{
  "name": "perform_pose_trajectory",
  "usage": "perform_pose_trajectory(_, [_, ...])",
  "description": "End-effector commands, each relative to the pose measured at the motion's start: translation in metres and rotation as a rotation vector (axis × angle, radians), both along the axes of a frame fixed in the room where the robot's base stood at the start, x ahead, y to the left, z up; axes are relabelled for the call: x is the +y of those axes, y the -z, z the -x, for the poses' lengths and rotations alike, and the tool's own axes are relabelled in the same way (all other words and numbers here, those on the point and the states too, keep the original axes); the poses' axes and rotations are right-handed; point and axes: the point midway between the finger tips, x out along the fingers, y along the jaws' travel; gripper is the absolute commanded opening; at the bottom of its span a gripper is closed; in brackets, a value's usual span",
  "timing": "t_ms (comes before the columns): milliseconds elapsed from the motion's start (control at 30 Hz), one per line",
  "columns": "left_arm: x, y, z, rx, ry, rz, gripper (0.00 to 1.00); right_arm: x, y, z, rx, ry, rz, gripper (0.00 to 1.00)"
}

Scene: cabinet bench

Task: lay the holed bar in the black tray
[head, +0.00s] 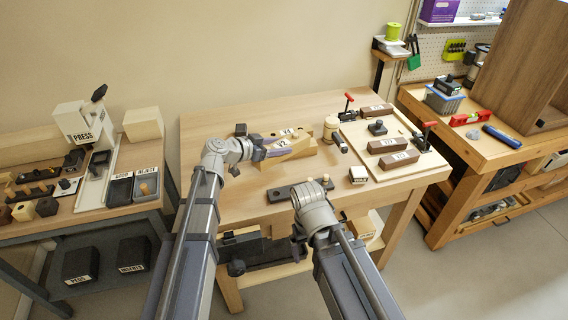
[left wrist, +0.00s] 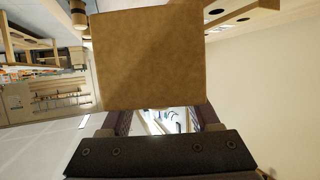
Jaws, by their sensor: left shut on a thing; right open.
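My left gripper (head: 262,152) is shut on a light wooden block marked V2 (head: 290,148), at the left end of it. In the left wrist view a plain tan face of the held block (left wrist: 150,58) fills the space before the fingers. My right gripper (head: 312,188) is open near the front of the bench, its fingertips partly hidden by its wrist. Dark trays marked GOOD (head: 119,191) and REJECT (head: 147,184) stand on the left bench.
A board with clamps and brown blocks (head: 388,146) lies at the bench's right. A small wooden mallet-like piece (head: 333,129) and a white-labelled block (head: 358,174) are near it. A press (head: 82,125) stands on the left bench. The bench's back left corner (head: 205,125) is clear.

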Motion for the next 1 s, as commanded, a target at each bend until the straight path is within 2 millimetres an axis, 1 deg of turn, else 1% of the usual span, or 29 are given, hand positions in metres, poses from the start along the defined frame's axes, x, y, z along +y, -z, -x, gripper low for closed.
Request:
perform_pose_trajectory(33, [0.0, 0.014, 0.0, 0.0, 0.0, 0.001, 0.0, 0.0, 0.014, 0.0, 0.0, 0.0, 0.0, 0.93])
perform_pose_trajectory(233, [0.0, 0.045, 0.0, 0.0, -0.001, 0.001, 0.0, 0.0, 0.045, 0.0, 0.0, 0.0, 0.0, 0.93])
perform_pose_trajectory(333, [0.0, 0.051, 0.0, 0.0, -0.001, 0.001, 0.0, 0.0, 0.051, 0.0, 0.0, -0.001, 0.0, 0.93])
perform_pose_trajectory(500, [0.0, 0.05, 0.0, 0.0, -0.001, 0.001, 0.0, 0.0, 0.05, 0.0, 0.0, -0.001, 0.0, 0.93])
perform_pose_trajectory(567, [0.0, 0.053, 0.0, 0.0, -0.001, 0.001, 0.0, 0.0, 0.053, 0.0, 0.0, -0.001, 0.0, 0.93])
perform_pose_trajectory(867, [0.0, 0.086, 0.0, 0.0, -0.001, 0.0, 0.0, 0.0, 0.087, 0.0, 0.0, -0.001, 0.0, 0.93])
perform_pose_trajectory(933, [0.0, 0.089, 0.0, 0.0, -0.001, 0.001, 0.0, 0.0, 0.089, 0.0, 0.0, -0.001, 0.0, 0.93])
perform_pose_trajectory(1000, [0.0, 0.088, 0.0, 0.0, -0.001, 0.001, 0.0, 0.0, 0.088, 0.0, 0.0, -0.001, 0.0, 0.93])
